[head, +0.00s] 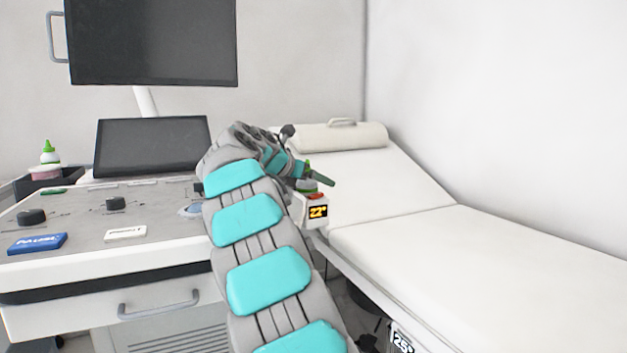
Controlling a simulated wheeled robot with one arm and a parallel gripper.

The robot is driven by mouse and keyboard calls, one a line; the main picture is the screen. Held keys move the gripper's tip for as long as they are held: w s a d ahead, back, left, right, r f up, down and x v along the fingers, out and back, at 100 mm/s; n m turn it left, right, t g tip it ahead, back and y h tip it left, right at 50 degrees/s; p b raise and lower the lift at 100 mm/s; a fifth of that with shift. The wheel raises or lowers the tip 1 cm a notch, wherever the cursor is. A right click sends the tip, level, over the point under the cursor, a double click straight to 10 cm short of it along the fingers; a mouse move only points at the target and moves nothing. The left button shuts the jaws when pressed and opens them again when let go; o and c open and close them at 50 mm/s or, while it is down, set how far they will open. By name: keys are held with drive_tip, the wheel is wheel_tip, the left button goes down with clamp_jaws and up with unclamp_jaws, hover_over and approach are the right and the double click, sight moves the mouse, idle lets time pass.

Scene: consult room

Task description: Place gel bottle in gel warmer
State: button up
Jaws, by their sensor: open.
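The gel warmer (314,213) is a small white box with an orange "22°" display and a red spot on top. It is at the right side of the ultrasound cart, beside the bed. My gripper (312,174) is open just above it, with one dark fingertip pointing right. A pale body with green parts (308,186) shows between the gripper and the warmer. It looks like a gel bottle, but my gripper hides much of it, and I cannot tell how deep it sits. Another white bottle with a green cap (49,152) stands at the far left.
The cart's control panel (75,215) holds knobs, a blue box (37,243) and a white card (125,233). A dark tray (48,182) is at the left. Screens (153,42) rise behind. The white bed (480,260) fills the right, with a bolster (340,137) at its head.

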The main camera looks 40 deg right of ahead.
drive_tip(key=shift+f, duration=0.5)
drive_tip(key=shift+r+b, duration=0.4)
drive_tip(key=shift+r, duration=0.15)
drive_tip(key=v, duration=0.4)
drive_tip(key=p+v, duration=0.1)
drive_tip(key=v, duration=0.7)
drive_tip(key=shift+w+r+p, duration=0.15)
drive_tip(key=shift+r+p, duration=0.25)
drive_tip(key=shift+r, duration=0.05)
